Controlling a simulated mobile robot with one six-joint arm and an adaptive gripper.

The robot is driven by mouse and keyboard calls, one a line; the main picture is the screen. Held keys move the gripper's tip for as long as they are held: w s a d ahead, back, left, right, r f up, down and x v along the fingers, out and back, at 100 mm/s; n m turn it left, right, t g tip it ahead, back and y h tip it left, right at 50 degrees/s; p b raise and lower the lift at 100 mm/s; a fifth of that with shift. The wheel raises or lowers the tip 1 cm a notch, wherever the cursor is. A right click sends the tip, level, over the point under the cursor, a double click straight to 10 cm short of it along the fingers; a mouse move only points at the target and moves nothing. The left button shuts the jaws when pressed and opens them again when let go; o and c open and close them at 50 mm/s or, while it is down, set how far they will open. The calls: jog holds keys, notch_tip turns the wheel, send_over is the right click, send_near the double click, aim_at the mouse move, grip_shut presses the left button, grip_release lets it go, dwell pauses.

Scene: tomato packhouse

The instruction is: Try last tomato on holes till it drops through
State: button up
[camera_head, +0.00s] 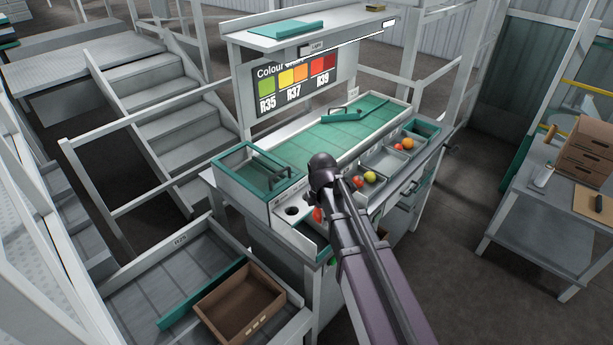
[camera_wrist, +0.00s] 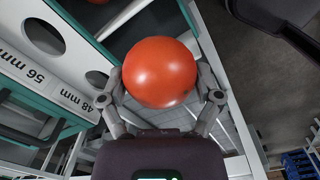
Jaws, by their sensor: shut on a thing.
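In the wrist view my gripper (camera_wrist: 162,94) is shut on a round orange-red tomato (camera_wrist: 160,66), one finger on each side. The white sizing board (camera_wrist: 28,66) lies to the left, marked 56 mm and 48 mm, with a dark round hole (camera_wrist: 43,37) beside the 56 mm mark. The tomato is to the right of the board, apart from that hole in the picture; its height above is unclear. In the head view a hole (camera_head: 292,210) is visible, but my arm hides the gripper.
Behind the board stands a teal-topped box (camera_head: 255,178). Grey trays with tomatoes (camera_head: 370,177) line the bench front, close to my arm. A brown crate (camera_head: 240,306) sits lower left. A side table (camera_head: 536,205) stands right, with open floor between.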

jog(key=w+a+r+h+p, duration=0.1)
jog(key=w+a, duration=0.1)
jog(key=w, duration=0.5)
jog(key=w+a+r+h+p, duration=0.1)
jog(key=w+a, duration=0.1)
jog(key=w, duration=0.5)
jog(key=shift+a+r, duration=0.35)
jog(key=shift+w+f, duration=0.15)
jog(key=shift+f, duration=0.05)
notch_tip(320, 180, down, 6)
jog(key=b, duration=0.6)
dwell(0.5)
jog(key=o, duration=0.6)
dwell(1.2)
jog(key=shift+r, duration=0.15)
